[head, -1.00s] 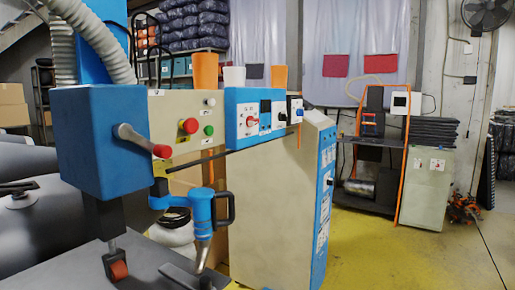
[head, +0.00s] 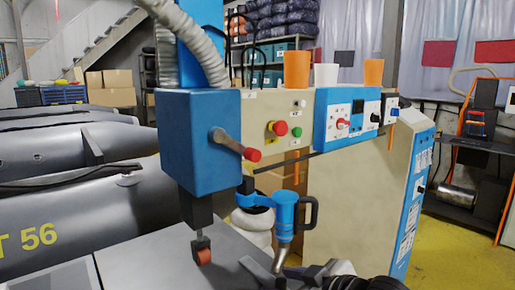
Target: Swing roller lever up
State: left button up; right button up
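The roller lever (head: 235,144) is a metal bar with a red knob on the side of the blue machine head (head: 200,140). It slants down to the right, its knob end lower than its pivot. The orange-red roller (head: 203,256) hangs below the head, close to the grey work surface; I cannot tell if it touches. A blue nozzle unit with a black handle (head: 285,215) points down beside it. The tip of what looks like my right gripper (head: 335,272) shows at the bottom edge, below and right of the lever and apart from it. Its fingers are unclear. My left gripper is out of view.
A beige control cabinet (head: 345,200) with buttons and orange and white cups on top stands right of the head. Grey inflatable boat tubes (head: 80,200) lie at the left. A corrugated hose (head: 185,40) runs above the head. Yellow floor is open at the right.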

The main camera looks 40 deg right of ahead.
notch_tip(320, 180, up, 12)
jog(key=w+d+t, duration=0.2)
jog(key=w+t, duration=0.1)
jog(key=n+t+y, duration=0.2)
jog(key=t, duration=0.1)
send_near(257, 156)
jog(key=shift+h, duration=0.4)
jog(key=w+p, duration=0.1)
jog(key=w, duration=0.2)
jog(key=w+p, duration=0.1)
jog(key=w, duration=0.2)
jog(key=w+a, duration=0.1)
jog(key=w, duration=0.2)
jog(key=shift+r+p, duration=0.2)
jog(key=shift+p, duration=0.2)
jog(key=shift+w+f, duration=0.15)
jog(key=shift+w, duration=0.5)
grip_shut()
